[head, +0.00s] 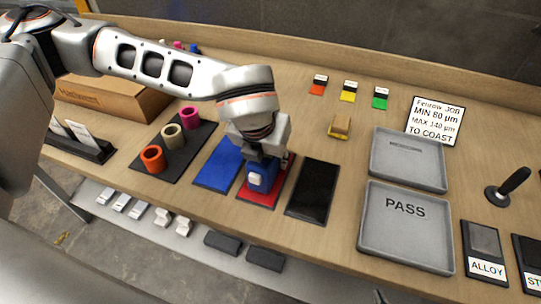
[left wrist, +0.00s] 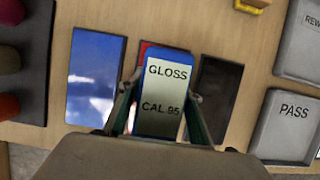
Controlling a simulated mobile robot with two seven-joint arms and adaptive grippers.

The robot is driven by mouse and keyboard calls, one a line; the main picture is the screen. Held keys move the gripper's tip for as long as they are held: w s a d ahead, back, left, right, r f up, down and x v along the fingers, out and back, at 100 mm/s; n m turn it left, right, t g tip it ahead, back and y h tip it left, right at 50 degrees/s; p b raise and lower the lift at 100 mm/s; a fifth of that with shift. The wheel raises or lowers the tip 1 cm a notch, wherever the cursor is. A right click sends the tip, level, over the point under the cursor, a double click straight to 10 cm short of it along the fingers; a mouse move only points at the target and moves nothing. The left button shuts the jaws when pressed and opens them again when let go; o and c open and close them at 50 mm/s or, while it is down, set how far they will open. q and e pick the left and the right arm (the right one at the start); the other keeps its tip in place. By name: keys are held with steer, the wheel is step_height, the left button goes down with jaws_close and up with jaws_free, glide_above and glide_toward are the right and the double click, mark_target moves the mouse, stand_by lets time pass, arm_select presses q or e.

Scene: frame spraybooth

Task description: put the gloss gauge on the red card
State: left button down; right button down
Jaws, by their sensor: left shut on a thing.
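The gloss gauge (head: 262,176) is a blue block with a pale face, over the red card (head: 283,181). In the left wrist view the gauge (left wrist: 165,95) shows its label "GLOSS CAL 95". My left gripper (head: 266,158), on the arm from the left, is shut on the gauge, with a finger on each side of it. The gauge hides most of the red card; a small red part shows at its upper left in the left wrist view (left wrist: 144,47). I cannot tell whether gauge and card touch.
A blue card (head: 217,165) lies left of the red one and a black card (head: 313,190) lies right. A PASS tray (head: 405,250) and a second grey tray (head: 408,165) stand further right. A dark mat with coloured cylinders (head: 173,137) is at left. The front edge is close.

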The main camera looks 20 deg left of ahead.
arm_select(q)
steer(key=shift+f, duration=0.15)
steer(key=c, duration=1.4)
jaws_free()
steer(key=shift+r, duration=0.4)
steer(key=v, duration=1.1)
steer(key=shift+s+d+r, duration=0.1)
steer(key=shift+s+r, duration=0.15)
